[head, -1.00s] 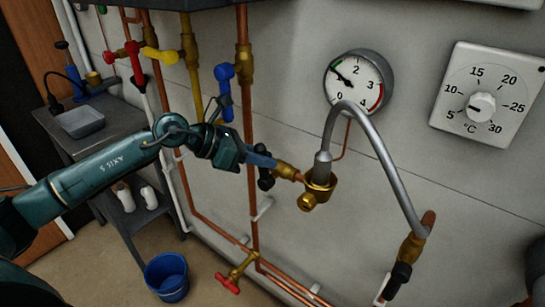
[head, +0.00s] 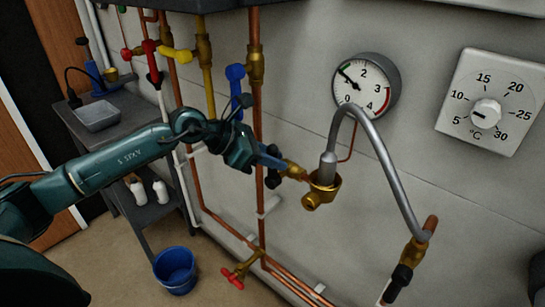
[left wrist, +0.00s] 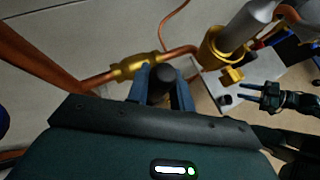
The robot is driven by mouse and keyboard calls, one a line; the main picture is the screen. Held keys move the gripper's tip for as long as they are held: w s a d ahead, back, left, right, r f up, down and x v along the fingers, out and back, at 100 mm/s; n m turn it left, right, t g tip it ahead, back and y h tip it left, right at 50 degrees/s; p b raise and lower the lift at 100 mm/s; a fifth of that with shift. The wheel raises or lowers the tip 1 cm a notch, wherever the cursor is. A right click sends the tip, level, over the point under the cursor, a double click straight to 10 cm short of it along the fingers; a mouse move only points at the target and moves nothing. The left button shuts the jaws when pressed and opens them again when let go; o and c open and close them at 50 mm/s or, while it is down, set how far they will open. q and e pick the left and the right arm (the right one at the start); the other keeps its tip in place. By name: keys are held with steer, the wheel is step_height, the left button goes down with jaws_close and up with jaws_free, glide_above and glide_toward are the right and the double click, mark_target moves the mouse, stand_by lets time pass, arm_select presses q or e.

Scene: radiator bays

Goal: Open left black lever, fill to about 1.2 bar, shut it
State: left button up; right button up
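The left black lever (head: 272,181) sits on a brass valve (head: 292,171) left of the silver hose (head: 375,145). My left gripper (head: 270,158) is at this lever. In the left wrist view, the lever's black end (left wrist: 160,82) stands between the two fingers (left wrist: 161,92), which appear to press on both its sides. How far the lever is turned is hard to tell. The round gauge (head: 378,90) has its needle near 1, just below the green mark. A second black lever (head: 400,277) is at the hose's lower right end. My right gripper (left wrist: 252,93) shows open and empty in the left wrist view.
A dial thermostat (head: 490,103) is on the wall at right. Blue (head: 236,80), yellow (head: 175,54) and red (head: 150,55) handles are on pipes above and left of my arm. A blue bucket (head: 175,270) stands on the floor; a grey shelf unit (head: 75,125) is at left.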

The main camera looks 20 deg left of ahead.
arm_select(q)
steer(key=o, duration=0.4)
arm_select(e)
steer(key=shift+w+r, duration=0.1)
steer(key=shift+r, duration=0.15)
arm_select(q)
steer(key=shift+s+a+r, duration=0.15)
steer(key=shift+a, duration=0.05)
steer(key=b+v, duration=0.3)
steer(key=v, duration=0.9)
steer(key=shift+s+a+r, duration=0.1)
steer(key=shift+s+r, duration=0.05)
steer(key=shift+r, duration=0.15)
arm_select(e)
steer(key=shift+a+f+n+t+y, duration=0.3)
steer(key=shift+a+f+y, duration=0.1)
steer(key=shift+a, duration=0.25)
steer(key=shift+w, duration=0.1)
